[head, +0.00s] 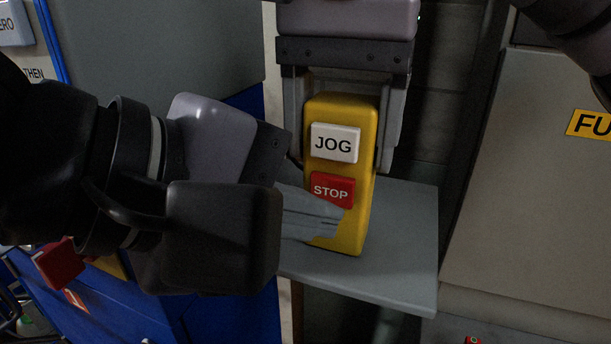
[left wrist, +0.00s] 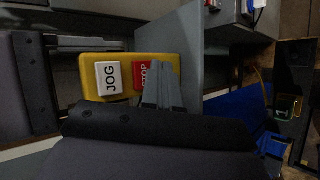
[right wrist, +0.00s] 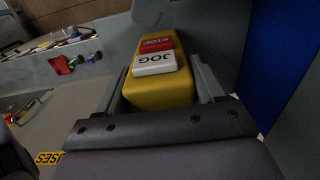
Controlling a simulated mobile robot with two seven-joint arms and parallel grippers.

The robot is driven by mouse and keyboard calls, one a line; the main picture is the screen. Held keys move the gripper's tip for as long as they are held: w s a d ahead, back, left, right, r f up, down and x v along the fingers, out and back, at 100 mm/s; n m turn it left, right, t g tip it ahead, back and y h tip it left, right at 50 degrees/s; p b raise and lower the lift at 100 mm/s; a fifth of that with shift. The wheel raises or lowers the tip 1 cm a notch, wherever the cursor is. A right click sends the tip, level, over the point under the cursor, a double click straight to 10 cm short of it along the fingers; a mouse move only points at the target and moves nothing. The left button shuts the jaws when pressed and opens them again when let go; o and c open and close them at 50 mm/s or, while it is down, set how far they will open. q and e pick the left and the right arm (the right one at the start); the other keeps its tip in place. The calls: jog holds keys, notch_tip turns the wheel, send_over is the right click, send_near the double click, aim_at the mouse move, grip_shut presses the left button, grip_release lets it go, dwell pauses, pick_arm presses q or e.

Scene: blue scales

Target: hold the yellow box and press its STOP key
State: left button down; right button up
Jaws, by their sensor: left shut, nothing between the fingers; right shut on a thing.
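The yellow box (head: 356,180) stands upright, with a white JOG key (head: 334,143) above a red STOP key (head: 330,188). My right gripper (head: 341,166) comes from above and is shut on the box, one finger on each side; the right wrist view shows the box (right wrist: 158,92) between its fingers. My left gripper (head: 338,219) is shut and empty, its fingertips in front of the box at the lower edge of the STOP key. In the left wrist view, the fingers hide part of the STOP key (left wrist: 138,76). I cannot tell whether they touch it.
A grey shelf (head: 405,220) lies under and behind the box. A blue cabinet (head: 225,315) stands at the left, and a grey panel with a yellow label (head: 590,124) at the right. Small tools lie on a surface in the right wrist view (right wrist: 60,50).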

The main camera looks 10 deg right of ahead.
pick_arm(q)
jog(key=s+a, duration=0.1)
jog(key=s, duration=0.1)
jog(key=s+a, duration=0.1)
jog(key=s, duration=0.1)
jog(key=shift+a, duration=0.4)
dwell(0.5)
pick_arm(e)
jog(key=o, duration=1.3)
jog(key=shift+o, duration=0.2)
jog(key=shift+r, duration=0.1)
notch_tip(320, 180, up, 11)
jog(key=shift+r, duration=0.4)
pick_arm(q)
jog(key=shift+s, duration=0.1)
pick_arm(e)
jog(key=shift+s, duration=0.1)
